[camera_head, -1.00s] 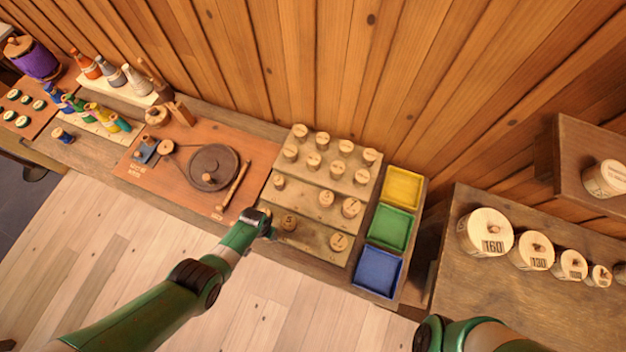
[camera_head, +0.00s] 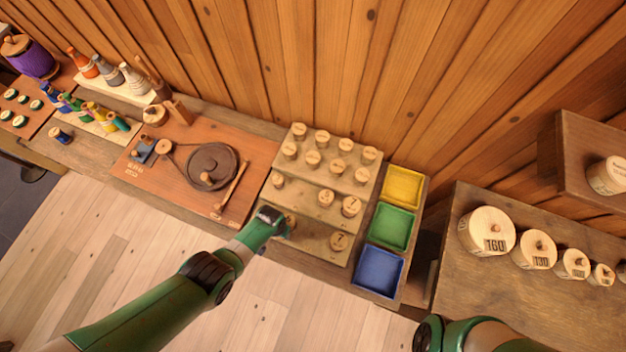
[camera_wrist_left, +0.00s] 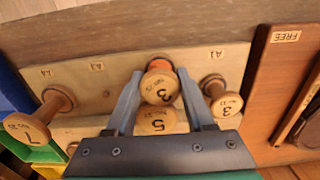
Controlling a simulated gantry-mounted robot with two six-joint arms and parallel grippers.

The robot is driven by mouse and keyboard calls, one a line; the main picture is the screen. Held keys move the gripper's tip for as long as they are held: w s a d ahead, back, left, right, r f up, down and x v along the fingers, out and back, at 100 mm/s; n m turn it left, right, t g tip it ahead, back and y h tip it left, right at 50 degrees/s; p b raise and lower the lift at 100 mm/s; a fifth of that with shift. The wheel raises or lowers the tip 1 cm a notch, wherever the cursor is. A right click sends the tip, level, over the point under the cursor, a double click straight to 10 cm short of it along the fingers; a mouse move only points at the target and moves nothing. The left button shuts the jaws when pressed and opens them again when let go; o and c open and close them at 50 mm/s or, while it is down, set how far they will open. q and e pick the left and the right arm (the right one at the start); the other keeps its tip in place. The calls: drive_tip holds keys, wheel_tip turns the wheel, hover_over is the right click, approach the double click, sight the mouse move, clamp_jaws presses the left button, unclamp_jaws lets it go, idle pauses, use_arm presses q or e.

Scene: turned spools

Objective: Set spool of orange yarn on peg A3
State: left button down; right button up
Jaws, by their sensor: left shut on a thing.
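My left gripper (camera_wrist_left: 159,75) is shut on the spool of orange yarn (camera_wrist_left: 160,66), whose wooden end reads 3. It holds the spool over the front step of the peg rack (camera_wrist_left: 105,110). A spool marked 5 (camera_wrist_left: 155,122) is just below it in the wrist view. Peg A3 (camera_wrist_left: 106,93), near the A3 label, bears no spool. In the head view my left gripper (camera_head: 280,222) is over the front left of the rack and hides the held spool. My right gripper is not in view; only part of that arm shows.
A spool marked 7 (camera_wrist_left: 45,112) stands on the A4 side, and another marked 3 (camera_wrist_left: 215,92) on the A1 side. Yellow, green (camera_head: 391,228) and blue trays are to the right; a winding board (camera_head: 165,180) is to the left.

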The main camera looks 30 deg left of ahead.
use_arm(q)
drive_tip(key=shift+w+d+b, duration=0.35)
drive_tip(key=shift+w+d, duration=0.15)
drive_tip(key=shift+d, duration=0.3)
drive_tip(key=shift+w+d+b, duration=0.35)
drive_tip(key=shift+w+d, duration=0.1)
drive_tip(key=shift+d, duration=0.3)
drive_tip(key=shift+w+d+b, duration=0.35)
drive_tip(key=shift+w+d, duration=0.15)
drive_tip(key=shift+d, duration=0.3)
drive_tip(key=shift+w+d+b, duration=0.5)
drive_tip(key=shift+d+b, duration=0.1)
drive_tip(key=shift+d, duration=0.15)
drive_tip(key=shift+w+d+b, duration=0.45)
drive_tip(key=shift+d+b, duration=0.1)
drive_tip(key=shift+d, duration=0.25)
drive_tip(key=shift+w+d+b, duration=0.5)
drive_tip(key=shift+d+b, duration=0.1)
drive_tip(key=shift+d, duration=0.15)
drive_tip(key=shift+w+d, duration=0.1)
drive_tip(key=shift+d, duration=0.15)
drive_tip(key=shift+f+b, duration=0.3)
drive_tip(key=shift+b, duration=0.05)
drive_tip(key=shift+f+b, duration=0.6)
drive_tip(key=shift+b, duration=0.05)
drive_tip(key=c, duration=0.5)
unclamp_jaws()
drive_tip(key=shift+c, duration=0.2)
drive_tip(key=shift+r, duration=0.1)
